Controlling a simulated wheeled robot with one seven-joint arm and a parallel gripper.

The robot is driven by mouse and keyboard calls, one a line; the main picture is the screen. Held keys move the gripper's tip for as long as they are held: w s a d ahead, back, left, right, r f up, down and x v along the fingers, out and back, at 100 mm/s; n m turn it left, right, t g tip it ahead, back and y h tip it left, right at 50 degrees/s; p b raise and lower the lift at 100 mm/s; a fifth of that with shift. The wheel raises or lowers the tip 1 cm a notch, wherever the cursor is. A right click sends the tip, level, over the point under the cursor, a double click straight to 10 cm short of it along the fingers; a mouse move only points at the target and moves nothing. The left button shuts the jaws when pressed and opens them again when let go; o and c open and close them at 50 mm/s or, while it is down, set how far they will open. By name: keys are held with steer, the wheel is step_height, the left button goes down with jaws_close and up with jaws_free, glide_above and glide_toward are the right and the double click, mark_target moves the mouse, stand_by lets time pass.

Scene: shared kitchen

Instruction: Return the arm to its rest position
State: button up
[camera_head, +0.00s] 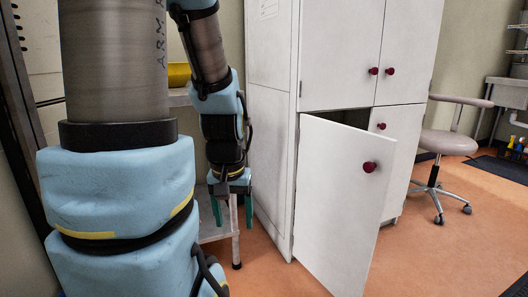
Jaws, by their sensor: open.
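My arm fills the left side of the head view, with its grey and light-blue links close to the camera. My gripper (232,208) hangs downward at the arm's far end, left of the white cabinet. The gripper is in front of a metal stand and apart from the cabinet's side panel.
The white cabinet (270,110) has its lower left door (340,210) ajar, jutting out over the floor. A metal stand (235,240) is behind my gripper. A wheeled chair (450,142) stands at the right. The orange floor (440,255) is clear at the lower right.

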step_height(320, 180, up, 28)
steer(key=p, duration=2.6)
